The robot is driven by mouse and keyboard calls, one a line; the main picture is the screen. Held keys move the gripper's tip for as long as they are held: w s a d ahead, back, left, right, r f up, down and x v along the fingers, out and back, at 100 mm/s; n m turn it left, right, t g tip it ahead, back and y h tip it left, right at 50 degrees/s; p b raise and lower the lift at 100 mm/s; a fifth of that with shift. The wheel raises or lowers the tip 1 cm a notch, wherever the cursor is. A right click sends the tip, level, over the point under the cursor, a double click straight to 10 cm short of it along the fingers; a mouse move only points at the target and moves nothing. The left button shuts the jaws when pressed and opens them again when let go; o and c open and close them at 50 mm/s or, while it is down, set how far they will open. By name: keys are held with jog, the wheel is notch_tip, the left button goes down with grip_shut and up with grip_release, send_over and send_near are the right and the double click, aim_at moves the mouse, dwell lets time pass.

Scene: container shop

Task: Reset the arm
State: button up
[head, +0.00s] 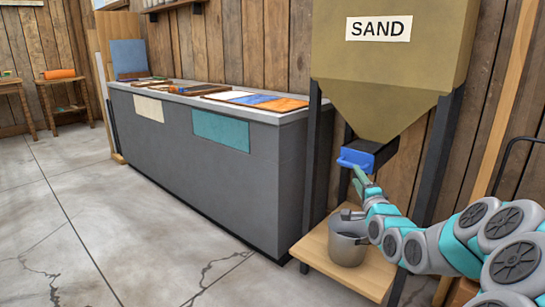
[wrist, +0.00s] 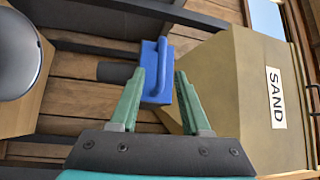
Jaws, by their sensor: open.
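My gripper (head: 358,173) is in front of the sand hopper (head: 430,62), close to the blue handle (head: 351,159) on its dark outlet. In the wrist view its two green fingers (wrist: 160,74) are spread apart, with the blue handle (wrist: 157,92) showing between and beyond them. Nothing is held. I cannot tell whether a finger touches the handle. The hopper with its SAND label also shows at the right of the wrist view (wrist: 222,75). My arm reaches in from the lower right in the head view.
A metal bucket (head: 345,248) stands on a wooden shelf (head: 322,262) under the outlet, just below my gripper. Dark posts (head: 311,175) frame the hopper. A long grey counter (head: 205,185) with coloured panels is to the left. The concrete floor (head: 90,230) at left is clear.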

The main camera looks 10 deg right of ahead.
jog(key=s+a+f+n+g+y, duration=0.1)
jog(key=s+a+f+n+g, duration=0.25)
jog(key=a, duration=0.25)
jog(key=s+a+f+n+g+y+p, duration=0.1)
jog(key=s+a+f+n+g, duration=0.15)
jog(key=s+a, duration=0.2)
jog(key=s+a+f+n+g+y, duration=0.1)
jog(key=s+a+f+n+g, duration=0.1)
jog(key=s+a+n+g, duration=0.5)
jog(key=s+a+g, duration=0.1)
jog(key=s, duration=0.9)
jog(key=s+a+f+n+g+p, duration=0.1)
jog(key=s+a+n+g, duration=0.1)
jog(key=s, duration=1)
jog(key=s+a+f+n+g+h, duration=0.1)
jog(key=s+a+g, duration=0.3)
jog(key=s, duration=0.8)
jog(key=shift+a+n+g+p, duration=0.4)
jog(key=shift+n+g, duration=0.1)
jog(key=shift+n, duration=0.4)
jog(key=shift+d, duration=0.2)
